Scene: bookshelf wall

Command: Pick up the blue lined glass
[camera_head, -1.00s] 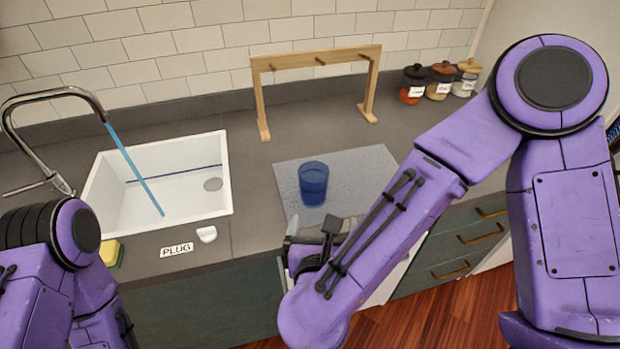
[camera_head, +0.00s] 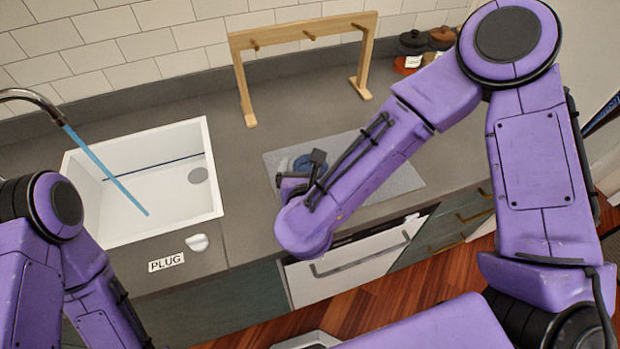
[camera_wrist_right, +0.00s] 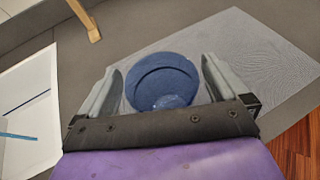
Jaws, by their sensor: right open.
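The blue glass (camera_wrist_right: 162,82) stands on the grey mat (camera_wrist_right: 262,60) and is seen from above in the right wrist view. In the head view the glass (camera_head: 303,163) is mostly hidden behind my right gripper and wrist. My right gripper (camera_wrist_right: 160,75) is open, with one finger on each side of the glass. Small gaps seem to show between the fingers and the glass, though contact is hard to judge. My left arm is at the left of the head view, and its gripper is out of the picture.
A white sink (camera_head: 140,225) with a faucet (camera_head: 40,105) is to the left. A wooden rack (camera_head: 305,30) stands behind the mat, with lidded jars (camera_head: 412,50) to its right. A white plug (camera_head: 197,242) and a PLUG label (camera_head: 166,262) lie near the counter's front edge.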

